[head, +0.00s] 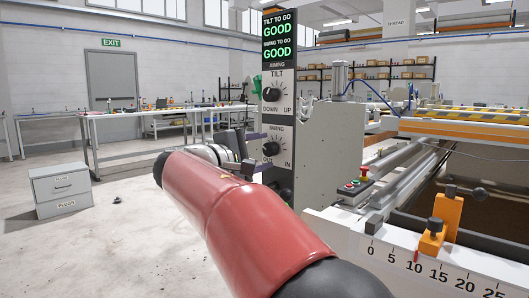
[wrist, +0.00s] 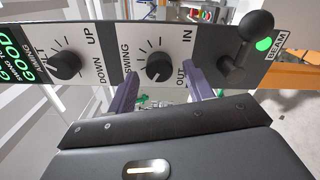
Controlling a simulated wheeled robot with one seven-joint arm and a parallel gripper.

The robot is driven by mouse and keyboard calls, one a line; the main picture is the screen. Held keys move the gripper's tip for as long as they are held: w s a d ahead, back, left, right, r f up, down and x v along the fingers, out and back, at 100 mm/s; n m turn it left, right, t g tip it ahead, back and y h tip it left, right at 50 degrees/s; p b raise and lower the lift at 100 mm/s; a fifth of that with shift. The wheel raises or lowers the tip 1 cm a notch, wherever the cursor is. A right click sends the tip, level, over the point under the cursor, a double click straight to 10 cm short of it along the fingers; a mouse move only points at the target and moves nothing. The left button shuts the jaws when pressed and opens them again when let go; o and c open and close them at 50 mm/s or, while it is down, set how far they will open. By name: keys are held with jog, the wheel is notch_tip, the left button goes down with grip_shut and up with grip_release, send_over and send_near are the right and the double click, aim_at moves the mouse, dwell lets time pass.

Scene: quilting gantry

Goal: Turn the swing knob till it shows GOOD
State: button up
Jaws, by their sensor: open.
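The swing knob (head: 271,149) is a black round knob on the white SWING plate of the upright panel, between OUT and IN; it also shows in the wrist view (wrist: 158,71). The readout (head: 278,39) at the panel's top shows two green GOOD words, the upper under TILT TO GO; the lower label is too small to read surely. My gripper (head: 246,152) is at the panel's left, near the swing knob. In the wrist view its two purple fingers (wrist: 158,88) are open and empty, one to each side below the knob, with no contact visible.
The tilt knob (head: 271,94) sits above the swing knob. A black BEAM lever (wrist: 245,45) and green light are at the panel's other end. A machine frame with a scale (head: 430,262) stands right. A grey cabinet (head: 62,190) stands left on open floor.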

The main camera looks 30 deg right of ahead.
jog(key=v, duration=0.6)
dwell(0.3)
jog(key=s+d+f+m+g+y, duration=0.1)
jog(key=s+d+f+m+y, duration=0.1)
jog(key=s+f+y, duration=0.9)
jog(key=s+a+f+m+y, duration=0.2)
jog(key=s+a+f, duration=0.3)
jog(key=f, duration=0.4)
jog(key=s+a+f+m+y, duration=0.3)
jog(key=s+a+f+y, duration=0.1)
jog(key=s+f, duration=0.4)
jog(key=shift+a+f+p, duration=0.4)
jog(key=shift+a+f, duration=0.15)
jog(key=shift+f, duration=0.45)
jog(key=shift+s, duration=0.1)
